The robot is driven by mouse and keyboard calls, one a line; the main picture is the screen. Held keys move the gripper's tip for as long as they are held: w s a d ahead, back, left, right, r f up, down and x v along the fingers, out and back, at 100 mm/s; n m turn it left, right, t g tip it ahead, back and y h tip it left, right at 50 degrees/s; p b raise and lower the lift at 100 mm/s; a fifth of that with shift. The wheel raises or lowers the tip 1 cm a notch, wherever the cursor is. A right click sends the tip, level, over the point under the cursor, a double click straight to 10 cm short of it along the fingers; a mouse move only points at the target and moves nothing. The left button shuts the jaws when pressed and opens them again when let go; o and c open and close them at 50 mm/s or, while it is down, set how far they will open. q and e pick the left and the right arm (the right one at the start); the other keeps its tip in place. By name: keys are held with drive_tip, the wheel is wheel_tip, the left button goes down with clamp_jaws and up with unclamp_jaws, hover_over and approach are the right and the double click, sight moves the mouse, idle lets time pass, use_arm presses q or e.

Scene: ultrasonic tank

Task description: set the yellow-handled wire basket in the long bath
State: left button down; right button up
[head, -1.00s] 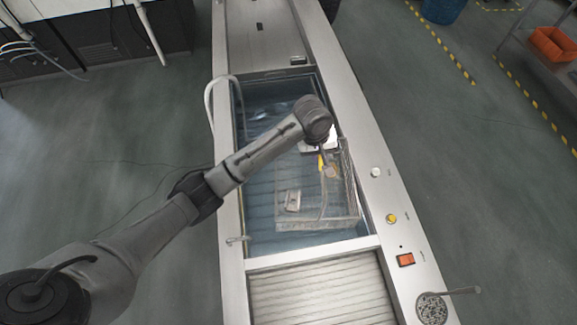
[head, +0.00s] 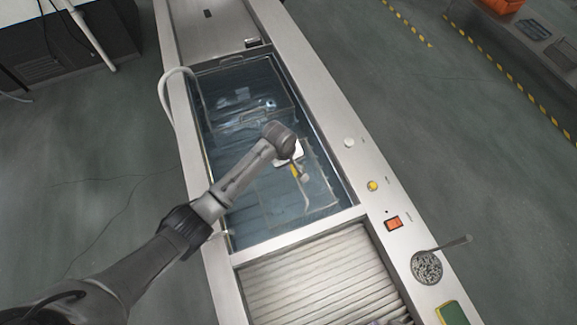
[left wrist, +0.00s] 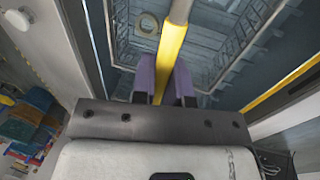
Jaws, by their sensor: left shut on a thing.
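The wire basket (head: 318,207) with the yellow handle (head: 294,170) is in the near part of the long bath (head: 238,237), its mesh looking bluish and under the water. My left gripper (head: 297,175) is above it, partly hidden behind my wrist. In the left wrist view, the purple fingers of my left gripper (left wrist: 164,78) are shut on the yellow handle (left wrist: 173,45). The basket (left wrist: 215,50) spreads out beyond the fingers, with a small ring (left wrist: 148,23) showing there. Whether the basket touches the bath floor cannot be told. My right gripper is not in view.
Another wire basket (head: 243,118) sits in the far part of the bath. A hose (head: 165,92) bends over the left rim. A ribbed drainboard (head: 318,278) lies in front. The right rim carries knobs, an orange switch (head: 393,223), a strainer (head: 427,267) and a sponge (head: 452,314).

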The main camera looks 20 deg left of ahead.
use_arm(q)
drive_tip(key=x, duration=0.3)
drive_tip(key=shift+s+a+f, duration=0.15)
drive_tip(key=shift+a+f, duration=0.1)
drive_tip(key=shift+f, duration=0.2)
drive_tip(key=c, duration=1.6)
unclamp_jaws()
drive_tip(key=shift+f, duration=0.15)
drive_tip(key=o, duration=0.5)
drive_tip(key=p+v, duration=0.1)
drive_tip(key=v, duration=1.1)
drive_tip(key=shift+s, duration=0.1)
